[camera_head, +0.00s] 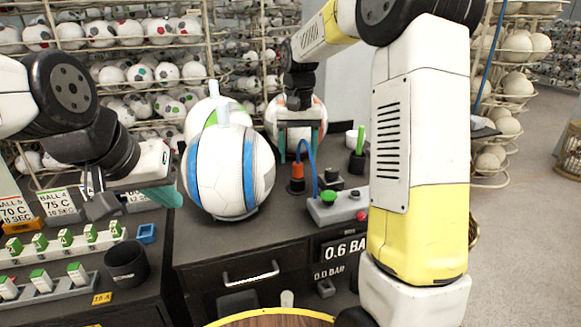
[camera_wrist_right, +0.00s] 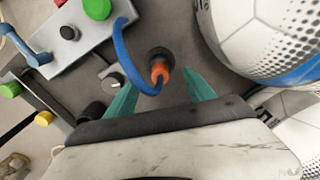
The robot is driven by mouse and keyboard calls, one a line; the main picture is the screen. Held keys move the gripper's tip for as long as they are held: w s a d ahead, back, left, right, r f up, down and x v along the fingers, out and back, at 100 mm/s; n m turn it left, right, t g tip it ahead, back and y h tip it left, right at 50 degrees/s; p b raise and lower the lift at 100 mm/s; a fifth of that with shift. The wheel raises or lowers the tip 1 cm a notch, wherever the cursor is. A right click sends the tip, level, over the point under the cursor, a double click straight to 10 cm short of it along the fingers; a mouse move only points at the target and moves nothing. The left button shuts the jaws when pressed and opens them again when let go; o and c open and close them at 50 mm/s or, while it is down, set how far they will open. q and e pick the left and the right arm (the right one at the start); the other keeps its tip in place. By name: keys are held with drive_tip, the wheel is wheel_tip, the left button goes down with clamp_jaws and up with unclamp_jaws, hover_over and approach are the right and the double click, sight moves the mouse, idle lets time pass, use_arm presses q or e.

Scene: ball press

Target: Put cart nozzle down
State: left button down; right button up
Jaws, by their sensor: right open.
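The cart nozzle (camera_head: 297,172) is an orange fitting with a blue hose (camera_head: 314,165). It stands upright in a black round holder (camera_head: 296,187) on the dark bench. In the right wrist view the nozzle (camera_wrist_right: 160,72) sits in its holder, just beyond and between the teal fingertips. My right gripper (camera_head: 299,150) is open with its fingers apart, one on each side of the nozzle's line, and it holds nothing. My left gripper (camera_head: 162,194) is at the left beside the white and blue ball; its jaw gap is hidden.
A white and blue ball (camera_head: 228,172) stands left of the nozzle, with another ball behind it. A grey control box (camera_head: 337,207) with green and red buttons is to the right. A dark cup (camera_head: 127,263) and a switch rack (camera_head: 60,245) are at the left.

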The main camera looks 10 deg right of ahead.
wheel_tip(320, 180, up, 4)
drive_tip(key=shift+f, duration=0.2)
drive_tip(key=shift+s+r, duration=0.2)
drive_tip(key=shift+r, duration=0.1)
drive_tip(key=s+d+r+t+y, duration=0.1)
drive_tip(key=s+r+t, duration=0.1)
drive_tip(key=s, duration=0.5)
drive_tip(key=s+d+r+t, duration=0.1)
drive_tip(key=s+r, duration=0.2)
drive_tip(key=s, duration=0.3)
drive_tip(key=s+f+n+t+y, duration=0.1)
drive_tip(key=s+f+t, duration=0.2)
drive_tip(key=s, duration=0.8)
drive_tip(key=shift+s+d+f, duration=0.25)
drive_tip(key=shift+s+f, duration=0.05)
